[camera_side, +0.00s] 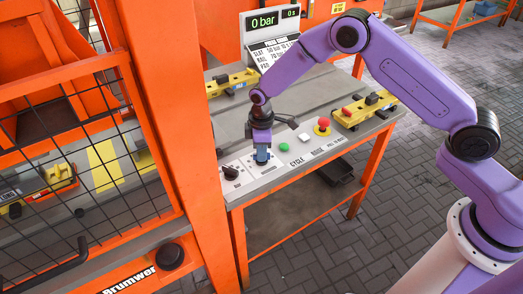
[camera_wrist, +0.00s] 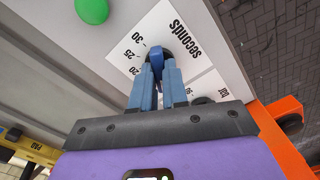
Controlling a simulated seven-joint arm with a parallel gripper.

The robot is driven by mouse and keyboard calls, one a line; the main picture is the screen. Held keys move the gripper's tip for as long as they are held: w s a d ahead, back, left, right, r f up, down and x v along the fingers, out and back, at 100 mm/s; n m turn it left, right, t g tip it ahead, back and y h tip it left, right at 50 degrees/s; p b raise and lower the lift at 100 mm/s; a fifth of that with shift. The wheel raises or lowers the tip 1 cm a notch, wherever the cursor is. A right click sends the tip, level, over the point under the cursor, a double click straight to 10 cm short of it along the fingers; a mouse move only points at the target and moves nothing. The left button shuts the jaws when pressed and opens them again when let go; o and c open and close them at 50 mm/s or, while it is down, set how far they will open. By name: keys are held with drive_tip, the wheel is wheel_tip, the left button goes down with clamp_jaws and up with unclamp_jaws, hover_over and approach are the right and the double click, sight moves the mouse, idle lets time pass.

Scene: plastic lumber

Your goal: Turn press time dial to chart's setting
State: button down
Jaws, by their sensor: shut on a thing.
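The press time dial (camera_wrist: 153,46) is a dark knob on a white plate marked "seconds", with 30, 25 and 20 readable in the wrist view. My gripper (camera_wrist: 155,65) is shut on the dial, its blue fingers on both sides of the knob. In the side view my gripper (camera_side: 262,158) points down at the panel and hides the dial; its pointer setting cannot be read. Displays above show "0 bar" (camera_side: 263,22) and "0 s" (camera_side: 291,13).
A second black dial (camera_side: 231,172) is left of my gripper. To the right are a green button (camera_side: 283,149), a white button (camera_side: 304,138) and a red stop button (camera_side: 322,127). Yellow moulds (camera_side: 363,108) lie on the bench. An orange press frame (camera_side: 170,120) stands close on the left.

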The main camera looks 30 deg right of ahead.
drive_tip(key=shift+m, duration=0.6)
drive_tip(key=c, duration=1.1)
unclamp_jaws()
drive_tip(key=shift+c, duration=0.2)
drive_tip(key=shift+r, duration=0.15)
wheel_tip(320, 180, up, 17)
drive_tip(key=shift+r, duration=0.1)
drive_tip(key=s+d+r, duration=0.2)
drive_tip(key=s, duration=0.7)
drive_tip(key=s+d+r+n, duration=0.1)
drive_tip(key=s+d+r, duration=0.1)
drive_tip(key=s, duration=0.7)
drive_tip(key=s+d+r, duration=0.2)
drive_tip(key=s, duration=0.7)
drive_tip(key=s+d+f, duration=0.1)
drive_tip(key=s+d, duration=0.6)
drive_tip(key=s, duration=0.3)
drive_tip(key=shift+f+n, duration=0.3)
drive_tip(key=shift+n, duration=0.1)
